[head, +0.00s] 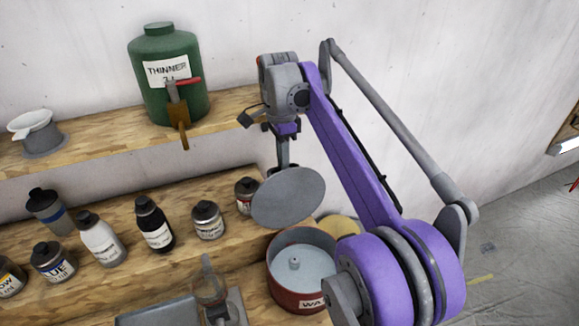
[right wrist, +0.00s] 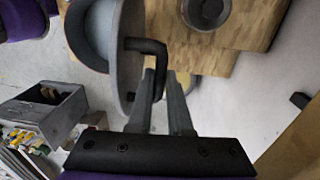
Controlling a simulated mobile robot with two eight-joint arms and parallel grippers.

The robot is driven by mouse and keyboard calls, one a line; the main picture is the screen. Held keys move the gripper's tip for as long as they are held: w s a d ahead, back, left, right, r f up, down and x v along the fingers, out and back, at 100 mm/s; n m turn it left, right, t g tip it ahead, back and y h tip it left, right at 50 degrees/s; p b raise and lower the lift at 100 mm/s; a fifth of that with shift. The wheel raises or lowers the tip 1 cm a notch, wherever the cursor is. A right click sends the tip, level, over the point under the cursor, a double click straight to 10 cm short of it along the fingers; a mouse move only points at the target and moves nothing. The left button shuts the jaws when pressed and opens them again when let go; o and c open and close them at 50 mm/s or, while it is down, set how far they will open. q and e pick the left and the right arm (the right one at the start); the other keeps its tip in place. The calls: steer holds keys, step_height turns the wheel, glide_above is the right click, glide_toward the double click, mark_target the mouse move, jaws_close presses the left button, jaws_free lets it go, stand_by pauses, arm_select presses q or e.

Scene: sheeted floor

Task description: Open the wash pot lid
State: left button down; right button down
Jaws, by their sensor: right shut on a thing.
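The wash pot (head: 303,301) is a round red pot with a label partly hidden by my right arm. It stands open, its pale inside and a small knob-like post showing. Its lid (head: 289,198), a flat grey disc, is held tilted above and behind the pot, clear of the rim. My right gripper (head: 284,160) is shut on the lid's handle. In the right wrist view the gripper (right wrist: 160,78) holds the black bent handle (right wrist: 147,46), with the lid (right wrist: 122,60) nearly edge-on and the pot (right wrist: 90,35) beyond. My left gripper is not in view.
A green thinner can (head: 166,95) with a tap stands on the upper wooden shelf. Several bottles and tins, such as a black bottle (head: 153,224), stand on the lower shelf. A grey device (head: 236,306) sits left of the pot. The sheeted floor at right looks mostly clear.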

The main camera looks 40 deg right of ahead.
steer(key=shift+w+d, duration=0.15)
steer(key=c, duration=0.8)
jaws_free()
steer(key=shift+c, duration=0.2)
step_height(320, 180, up, 11)
steer(key=shift+w, duration=0.35)
steer(key=shift+f, duration=0.15)
